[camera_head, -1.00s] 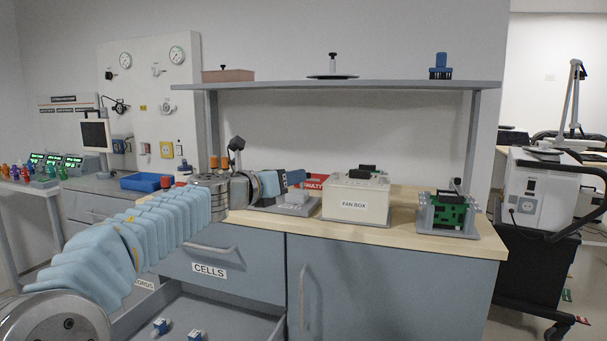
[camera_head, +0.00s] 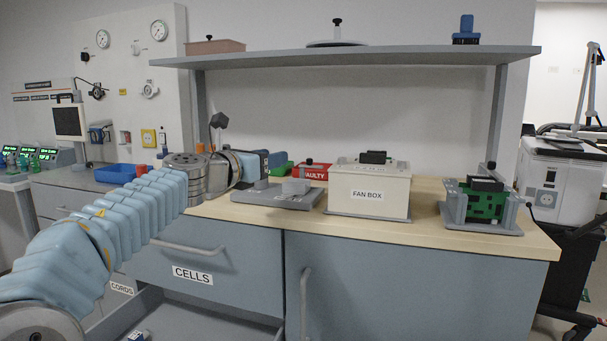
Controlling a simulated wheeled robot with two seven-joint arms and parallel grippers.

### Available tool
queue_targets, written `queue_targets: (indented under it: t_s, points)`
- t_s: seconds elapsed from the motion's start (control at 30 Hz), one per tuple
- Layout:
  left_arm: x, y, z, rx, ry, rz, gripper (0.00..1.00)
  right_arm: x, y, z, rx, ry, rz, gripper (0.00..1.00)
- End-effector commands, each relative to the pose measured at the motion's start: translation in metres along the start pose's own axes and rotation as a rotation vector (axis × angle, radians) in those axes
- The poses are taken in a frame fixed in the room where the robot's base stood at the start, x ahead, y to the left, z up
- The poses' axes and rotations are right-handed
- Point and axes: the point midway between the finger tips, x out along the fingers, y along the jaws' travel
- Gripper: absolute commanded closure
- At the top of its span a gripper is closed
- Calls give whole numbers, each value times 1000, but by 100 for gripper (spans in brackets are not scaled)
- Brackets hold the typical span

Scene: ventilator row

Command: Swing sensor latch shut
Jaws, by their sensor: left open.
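My left arm comes in from the left, and its gripper (camera_head: 279,159) is over the back of the workbench, pointing away to the right. Its fingers are small and partly hidden; nothing shows held in them. A low grey fixture (camera_head: 272,198) with a light grey block on it sits on the bench just below and in front of the gripper, apart from it. A green circuit board (camera_head: 484,201) stands in a grey holder with a black part on top, at the bench's right end. I cannot tell which part is the sensor latch. My right gripper is not in view.
A cream fan box (camera_head: 369,192) stands mid-bench, with a red bin labelled FAULTY (camera_head: 312,173) behind it to the left. A shelf (camera_head: 350,58) overhangs the bench. An open drawer (camera_head: 190,318) juts out below. A blue tray (camera_head: 118,174) is at left.

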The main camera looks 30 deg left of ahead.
Motion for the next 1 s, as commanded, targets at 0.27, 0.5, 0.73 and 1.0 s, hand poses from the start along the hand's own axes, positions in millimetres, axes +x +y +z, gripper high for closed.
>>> queue_targets:
  t_s: [0.27, 0.5, 0.73, 1.0]
  points:
    - [2, 0, -33, 0, 0, 0, 56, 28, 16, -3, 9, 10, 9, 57]
    - [36, -1, -30, 0, 2, -3, 56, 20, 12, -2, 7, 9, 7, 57]
    - [90, 0, -29, -2, 2, -2, 56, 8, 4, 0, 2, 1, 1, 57]
    - [131, 0, -29, 0, 0, -1, 56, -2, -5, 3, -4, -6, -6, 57]
